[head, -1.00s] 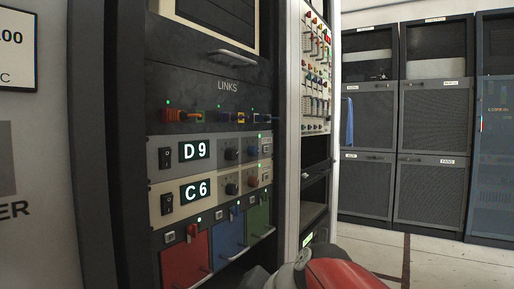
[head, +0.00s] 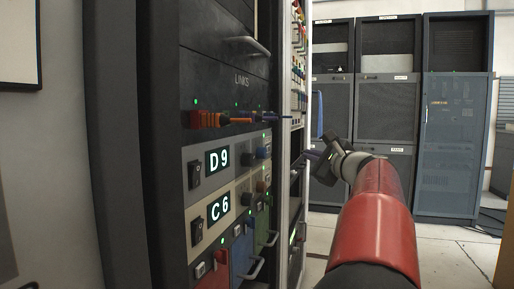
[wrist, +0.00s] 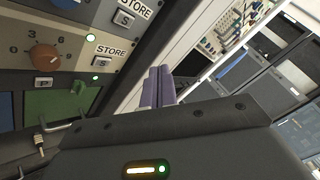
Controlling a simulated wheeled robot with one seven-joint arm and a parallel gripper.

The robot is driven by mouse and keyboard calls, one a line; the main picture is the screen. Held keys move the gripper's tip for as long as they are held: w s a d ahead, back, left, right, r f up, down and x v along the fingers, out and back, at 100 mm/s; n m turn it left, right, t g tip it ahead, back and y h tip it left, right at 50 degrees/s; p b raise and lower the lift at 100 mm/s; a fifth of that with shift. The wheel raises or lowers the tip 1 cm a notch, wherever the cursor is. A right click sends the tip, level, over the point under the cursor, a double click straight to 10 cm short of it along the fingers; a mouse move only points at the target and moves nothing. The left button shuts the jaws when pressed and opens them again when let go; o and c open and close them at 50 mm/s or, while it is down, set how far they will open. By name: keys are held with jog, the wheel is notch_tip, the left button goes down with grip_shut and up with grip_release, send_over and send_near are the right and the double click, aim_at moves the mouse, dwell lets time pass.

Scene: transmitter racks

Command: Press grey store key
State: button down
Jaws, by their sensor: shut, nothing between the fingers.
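The grey D9 unit (head: 190,160) sits in the rack above the cream C6 unit. Its store key, a small pale key marked S (wrist: 124,18), shows at the top of the wrist view under a STORE label, beside a green light. My gripper (head: 309,154) is shut and empty, to the right of the D9 unit in the head view. In the wrist view its purple fingers (wrist: 158,87) are together, below and right of the S key and apart from it. The store key cannot be made out in the head view.
The cream C6 unit (head: 194,212) has its own STORE key (wrist: 103,64) and an orange knob (wrist: 44,56). Coloured modules with handles (head: 242,250) sit below. Orange and blue link plugs (head: 236,118) jut out above. Grey cabinets (head: 387,110) stand behind; the floor at right is open.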

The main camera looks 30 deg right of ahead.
jog(key=shift+d+r+m+h, duration=0.4)
jog(key=shift+d+r, duration=0.05)
jog(key=shift+d, duration=0.15)
jog(key=shift+a, duration=0.1)
jog(key=w+a, duration=0.5)
jog(key=w, duration=0.1)
jog(key=shift+w+a, duration=0.3)
jog(key=shift+w, duration=0.1)
dwell(1.7)
jog(key=shift+w+a, duration=0.3)
jog(key=shift+w+a, duration=0.2)
jog(key=shift+w, duration=0.1)
dwell(0.7)
jog(key=shift+s+d+b, duration=0.3)
jog(key=shift+s+d, duration=0.2)
jog(key=shift+s, duration=0.1)
